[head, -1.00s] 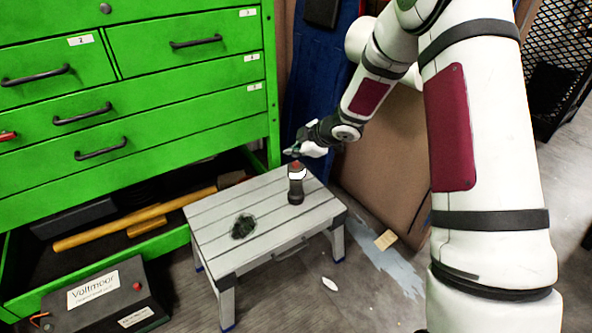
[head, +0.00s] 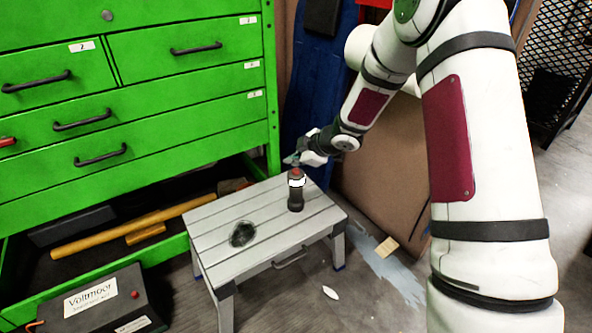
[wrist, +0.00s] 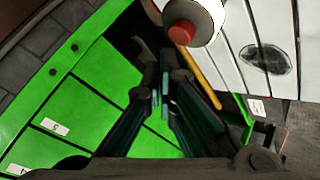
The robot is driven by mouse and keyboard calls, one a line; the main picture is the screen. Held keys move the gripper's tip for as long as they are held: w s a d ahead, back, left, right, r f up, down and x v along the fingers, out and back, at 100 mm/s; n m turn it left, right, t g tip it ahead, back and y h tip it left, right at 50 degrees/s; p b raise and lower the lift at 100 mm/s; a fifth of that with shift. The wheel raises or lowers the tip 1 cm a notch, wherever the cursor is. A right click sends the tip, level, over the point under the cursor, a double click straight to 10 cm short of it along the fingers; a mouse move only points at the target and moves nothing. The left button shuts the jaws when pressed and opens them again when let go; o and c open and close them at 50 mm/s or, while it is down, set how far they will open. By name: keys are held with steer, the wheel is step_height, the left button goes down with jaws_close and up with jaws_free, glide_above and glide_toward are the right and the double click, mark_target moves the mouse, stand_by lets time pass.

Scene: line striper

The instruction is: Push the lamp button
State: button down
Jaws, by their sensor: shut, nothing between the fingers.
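The lamp (head: 296,192) is a dark upright cylinder with a white band near its top, standing on a grey slatted stool (head: 215,225). Its red button (head: 296,171) is on top. The lamp's white part (wrist: 205,15) and red button (wrist: 181,33) show at the top of the wrist view. My gripper (head: 291,160) is just above the button and slightly left of it in the head view. In the wrist view my gripper (wrist: 160,92) has its fingers together and empty, with the button beyond and to the right of the tips. I cannot tell whether they touch.
A green drawer cabinet (head: 150,85) stands left, its open bottom drawer holding a yellow-handled tool (head: 110,232). A dark patch (head: 242,234) is on the stool top.

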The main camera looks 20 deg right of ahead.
mark_target(295, 172)
steer(key=shift+f, duration=0.15)
stand_by(0.4)
steer(key=shift+f, duration=0.3)
steer(key=shift+f+b, duration=0.45)
steer(key=shift+b, duration=0.05)
stand_by(0.6)
steer(key=shift+r+p, duration=0.95)
steer(key=shift+p, duration=0.1)
step_height(295, 172, up, 6)
steer(key=p, duration=0.6)
